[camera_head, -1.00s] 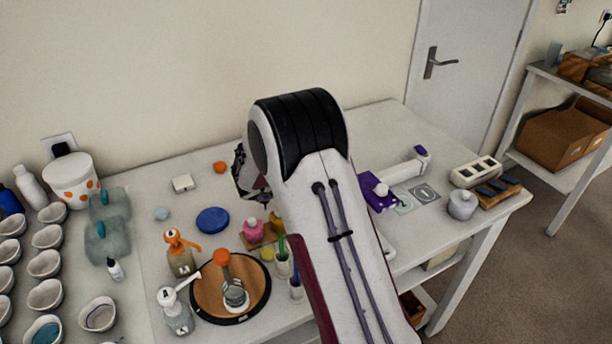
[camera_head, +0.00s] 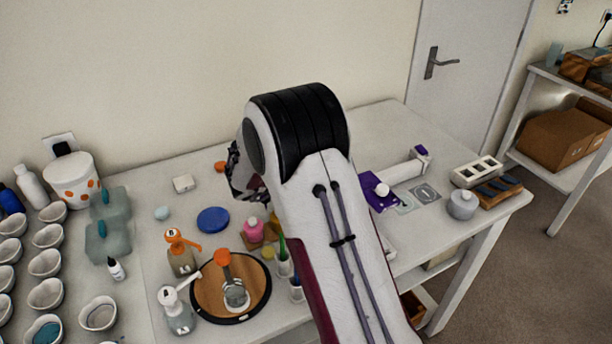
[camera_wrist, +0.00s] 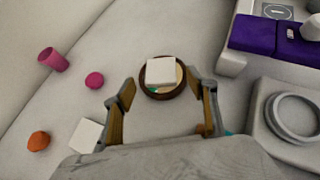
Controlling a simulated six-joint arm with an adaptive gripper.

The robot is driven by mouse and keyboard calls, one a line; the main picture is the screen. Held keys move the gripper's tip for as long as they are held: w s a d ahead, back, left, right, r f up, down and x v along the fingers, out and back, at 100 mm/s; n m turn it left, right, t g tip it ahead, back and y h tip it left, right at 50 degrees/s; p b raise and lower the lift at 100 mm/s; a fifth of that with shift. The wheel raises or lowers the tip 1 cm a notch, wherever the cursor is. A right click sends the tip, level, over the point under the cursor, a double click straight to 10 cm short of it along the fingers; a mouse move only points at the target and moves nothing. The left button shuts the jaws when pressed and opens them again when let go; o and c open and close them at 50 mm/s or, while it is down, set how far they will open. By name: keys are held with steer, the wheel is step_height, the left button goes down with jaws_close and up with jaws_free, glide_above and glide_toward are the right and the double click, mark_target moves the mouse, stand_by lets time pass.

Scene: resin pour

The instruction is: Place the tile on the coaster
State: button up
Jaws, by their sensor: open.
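In the wrist view a white square tile (camera_wrist: 161,71) lies on a round coaster (camera_wrist: 178,92) with a dark brown rim, a tan inside and a small green patch. My gripper (camera_wrist: 167,96) is open. Its fingers stand apart on the near left and near right of the coaster, with nothing held between them. I cannot tell its height above the table. A second white square piece (camera_wrist: 87,135) lies by the left finger; a white square piece also shows in the head view (camera_head: 183,183). In the head view my arm hides the coaster and the fingertips.
Left of the gripper in the wrist view are a pink cup (camera_wrist: 54,60), a pink ball (camera_wrist: 94,80) and an orange object (camera_wrist: 38,140). At right are a purple piece (camera_wrist: 265,38) and a grey ring (camera_wrist: 294,117). A blue disc (camera_head: 213,220) lies on the table.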

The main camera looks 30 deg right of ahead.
steer(key=v, duration=0.9)
steer(key=shift+a, duration=0.2)
steer(key=shift+s+r, duration=0.1)
